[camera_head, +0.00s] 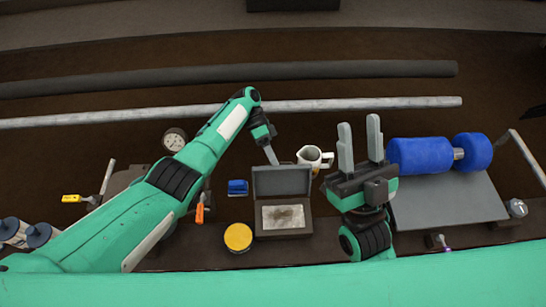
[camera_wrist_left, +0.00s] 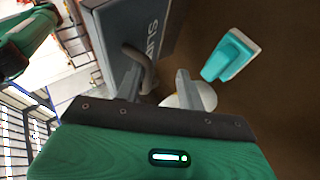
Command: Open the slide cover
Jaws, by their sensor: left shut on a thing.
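A dark box (camera_head: 308,226) stands at the front middle, with a pale speckled patch inside it. A grey slide cover (camera_head: 283,181) stands up at the box's back edge. In the left wrist view, a grey lettered panel (camera_wrist_left: 158,28) carries a curved grey handle (camera_wrist_left: 147,66). My left gripper (camera_head: 271,157) is at the cover's upper left edge in the head view. It is shut on the handle; in its wrist view, the fingers (camera_wrist_left: 158,88) show beside the handle, and the exact contact is hard to see. My right gripper (camera_head: 360,147) is open and empty, fingers pointing up, right of the box.
A white mug (camera_head: 312,157) stands close behind the cover. A blue block (camera_head: 238,188) and a yellow-topped round container (camera_head: 238,237) lie left of the box. A blue roller (camera_head: 420,155) and grey plate (camera_head: 450,203) are at right.

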